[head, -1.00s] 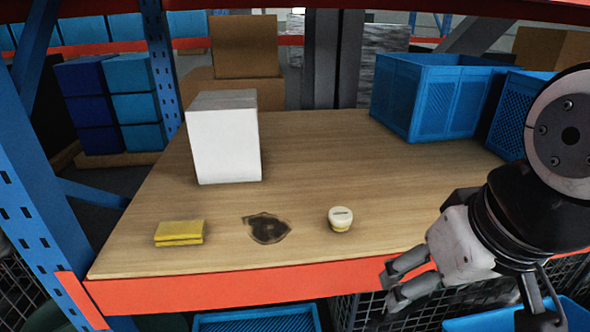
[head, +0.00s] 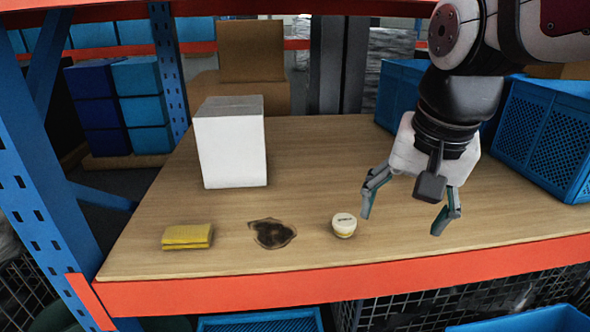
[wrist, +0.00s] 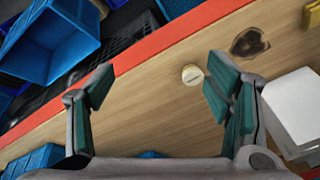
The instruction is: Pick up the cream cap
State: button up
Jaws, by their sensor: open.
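The cream cap (head: 344,225) is small and round, with a yellowish lower edge and a dark mark on top. It sits on the wooden table near its front edge. In the wrist view the cap (wrist: 192,75) lies beyond the fingers, close to the right finger's tip. My gripper (head: 403,219) is open and empty, pointing down above the table to the right of the cap. In the wrist view both fingers of my gripper (wrist: 158,80) are spread wide apart, with bare wood between them.
A dark stain (head: 272,233) and a yellow sponge-like block (head: 187,236) lie left of the cap. A white box (head: 230,145) stands farther back. Blue crates (head: 545,135) stand at the back right. An orange beam (head: 350,282) runs along the table's front. The table's middle is clear.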

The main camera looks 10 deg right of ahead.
jog(key=w+m+g+p, duration=0.1)
jog(key=w+m, duration=0.6)
jog(key=w, duration=0.5)
jog(key=m+g+p, duration=0.2)
jog(key=m, duration=0.5)
send_near(346, 220)
notch_tip(346, 220, down, 11)
jog(key=shift+d+r+p, duration=0.1)
jog(key=shift+p, duration=0.75)
jog(key=c, duration=1)
